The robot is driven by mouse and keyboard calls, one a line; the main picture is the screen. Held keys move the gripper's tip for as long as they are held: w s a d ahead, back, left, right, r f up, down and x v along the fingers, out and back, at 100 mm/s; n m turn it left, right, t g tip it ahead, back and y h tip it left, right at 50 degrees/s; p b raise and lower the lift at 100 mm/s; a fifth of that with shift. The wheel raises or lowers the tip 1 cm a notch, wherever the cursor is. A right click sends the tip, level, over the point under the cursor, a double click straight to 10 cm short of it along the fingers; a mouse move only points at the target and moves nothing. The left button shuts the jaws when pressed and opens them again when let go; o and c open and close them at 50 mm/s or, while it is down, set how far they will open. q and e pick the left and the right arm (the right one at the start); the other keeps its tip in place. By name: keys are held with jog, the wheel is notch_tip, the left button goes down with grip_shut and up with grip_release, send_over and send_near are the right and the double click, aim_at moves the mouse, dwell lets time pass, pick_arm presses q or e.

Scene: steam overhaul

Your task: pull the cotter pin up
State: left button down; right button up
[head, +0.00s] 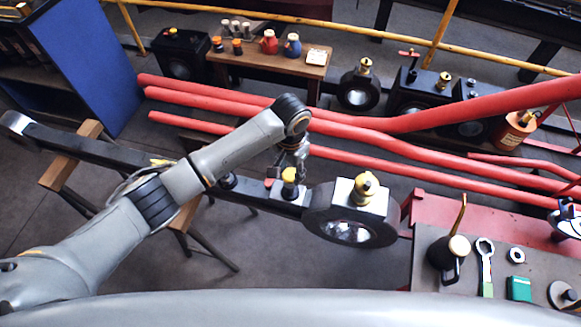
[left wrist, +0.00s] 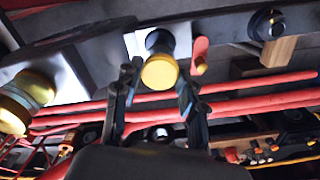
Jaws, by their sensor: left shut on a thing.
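The cotter pin (head: 289,183) has a yellow cap and a dark body, and stands on the long dark rod beside its round big end. My left gripper (head: 291,165) comes down over it from above. In the left wrist view, the pin's yellow cap (left wrist: 160,72) sits between the two dark fingers of my left gripper (left wrist: 158,92), which is shut on it. The pin's lower part goes down to the rod's pale metal block. A small red part (left wrist: 200,55) is beside it. My right gripper is not in view.
The rod's big end (head: 350,222) with a brass cup (head: 366,187) is close on the right. Red pipes (head: 400,148) run behind. A red-edged bench (head: 425,205) with an oil can (head: 449,255) and spanner (head: 486,262) stands at the right. Wooden trestles (head: 72,160) bear the rod.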

pick_arm(q)
jog(key=shift+w+r, duration=0.25)
jog(key=shift+r, duration=0.15)
jog(key=c, duration=1.2)
grip_release()
jog(key=o, duration=0.4)
jog(key=shift+o, duration=0.2)
jog(key=shift+s, duration=0.2)
notch_tip(320, 180, up, 12)
